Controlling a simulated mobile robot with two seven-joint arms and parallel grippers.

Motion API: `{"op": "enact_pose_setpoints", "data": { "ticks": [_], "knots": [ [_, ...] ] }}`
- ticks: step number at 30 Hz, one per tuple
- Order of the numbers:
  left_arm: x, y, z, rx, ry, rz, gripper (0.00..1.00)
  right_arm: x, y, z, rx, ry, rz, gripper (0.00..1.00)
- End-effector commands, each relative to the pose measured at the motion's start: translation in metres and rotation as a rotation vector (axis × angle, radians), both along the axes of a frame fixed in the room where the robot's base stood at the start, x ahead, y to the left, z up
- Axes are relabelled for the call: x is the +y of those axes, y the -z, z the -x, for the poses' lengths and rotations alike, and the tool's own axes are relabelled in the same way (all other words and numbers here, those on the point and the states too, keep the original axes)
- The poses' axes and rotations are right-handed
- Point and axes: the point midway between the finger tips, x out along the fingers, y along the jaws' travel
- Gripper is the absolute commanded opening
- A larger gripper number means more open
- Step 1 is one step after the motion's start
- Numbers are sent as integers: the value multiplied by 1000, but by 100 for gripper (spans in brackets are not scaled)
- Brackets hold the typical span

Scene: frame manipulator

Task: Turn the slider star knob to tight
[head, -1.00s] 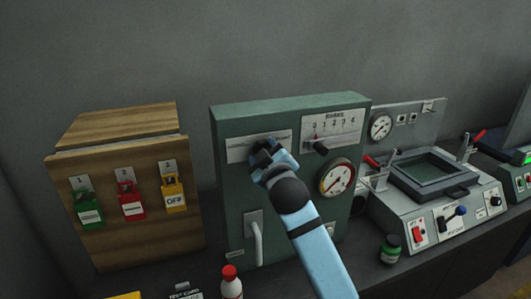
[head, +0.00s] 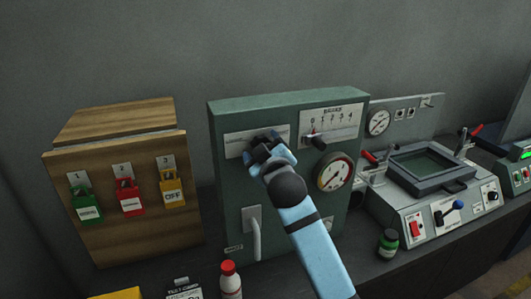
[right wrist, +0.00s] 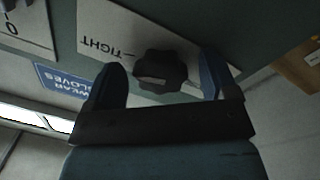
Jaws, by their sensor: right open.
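The black star knob (right wrist: 160,72) sits on a pale label plate (right wrist: 110,35) with the word TIGHT, seen upside down in the right wrist view. In the head view the plate (head: 240,141) is on the green panel box (head: 225,190), and my gripper hides most of the knob. My right gripper (right wrist: 160,80) is open, with one finger on each side of the knob. Gaps show between the knob and both fingers. In the head view my right gripper (head: 266,151) is at the panel's upper left. My left gripper is in neither view.
A slider scale with a lever (head: 318,140) and a round gauge (head: 334,172) are right of my gripper. A metal handle (head: 253,232) is below. A wooden box with padlocks (head: 125,190) stands left. A red-capped bottle (head: 231,280) and a green bottle (head: 388,242) stand in front.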

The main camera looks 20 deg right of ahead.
Motion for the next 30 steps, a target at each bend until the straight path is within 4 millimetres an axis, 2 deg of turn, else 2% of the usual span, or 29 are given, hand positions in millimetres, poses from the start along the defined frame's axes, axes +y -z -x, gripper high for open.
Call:
{"op": "enact_pose_setpoints", "data": {
  "ticks": [5, 15, 19, 24, 30],
  "knots": [
    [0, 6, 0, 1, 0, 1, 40, 1, 3, 18, 1, -1, 0, 79],
    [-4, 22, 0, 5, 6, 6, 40, 3, 7, 95, 0, -1, -1, 79],
    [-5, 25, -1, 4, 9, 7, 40, 3, 6, 117, 0, 0, -1, 79],
    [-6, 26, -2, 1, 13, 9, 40, 4, 6, 134, 1, -1, -1, 79],
    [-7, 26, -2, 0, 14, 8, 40, 4, 5, 138, 1, -1, -1, 79]
  ]
}}
